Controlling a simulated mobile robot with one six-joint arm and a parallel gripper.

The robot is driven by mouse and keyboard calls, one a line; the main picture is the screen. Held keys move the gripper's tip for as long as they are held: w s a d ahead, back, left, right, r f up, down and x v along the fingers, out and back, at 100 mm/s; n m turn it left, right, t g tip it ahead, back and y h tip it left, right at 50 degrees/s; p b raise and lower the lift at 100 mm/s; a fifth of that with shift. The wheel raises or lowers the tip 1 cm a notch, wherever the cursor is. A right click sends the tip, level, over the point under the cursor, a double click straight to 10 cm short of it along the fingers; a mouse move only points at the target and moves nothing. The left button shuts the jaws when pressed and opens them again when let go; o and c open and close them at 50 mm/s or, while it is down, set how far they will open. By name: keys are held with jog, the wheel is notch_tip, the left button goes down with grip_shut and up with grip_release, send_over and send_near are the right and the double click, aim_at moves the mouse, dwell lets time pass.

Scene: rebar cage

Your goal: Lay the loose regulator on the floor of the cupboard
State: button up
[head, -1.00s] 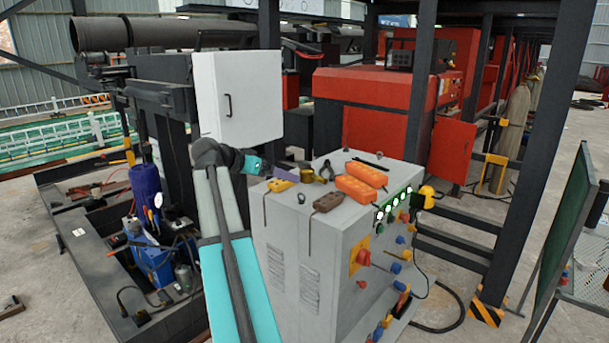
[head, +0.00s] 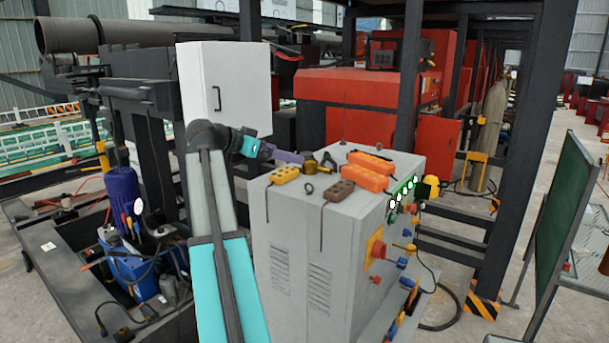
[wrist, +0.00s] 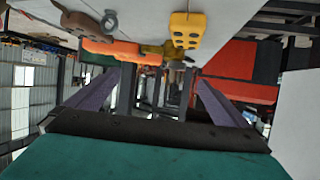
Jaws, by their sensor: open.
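The regulator looks to be the small brass-yellow fitting (head: 311,165) on top of the grey control cabinet (head: 310,235). It also shows in the inverted wrist view (wrist: 160,50), partly covered by other items. The white cupboard (head: 225,90) stands behind and left of the cabinet, its front with a black handle shut. My gripper (head: 298,158) is beside the cabinet top, close to the brass fitting. In the wrist view my gripper (wrist: 160,95) has its two purple fingers wide apart with nothing between them. Exact height and gap to the fitting are unclear.

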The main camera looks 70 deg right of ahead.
jog(key=shift+w+f+b, duration=0.3)
jog(key=shift+w+f, duration=0.05)
jog(key=shift+f, duration=0.25)
jog(key=p, duration=0.3)
send_near(313, 165)
jog(key=x, duration=0.2)
jog(key=shift+s+d+r, duration=0.1)
jog(key=shift+s+d, duration=0.1)
jog(key=shift+d, duration=0.2)
jog(key=shift+s+d+f, duration=0.15)
jog(key=shift+d+f, duration=0.1)
jog(key=shift+d, duration=0.1)
jog(key=shift+p+x, duration=1.1)
jog(key=shift+x, duration=0.8)
jog(key=shift+s+d+f, duration=0.3)
jog(key=shift+d+f, duration=0.1)
jog(key=shift+d, duration=0.1)
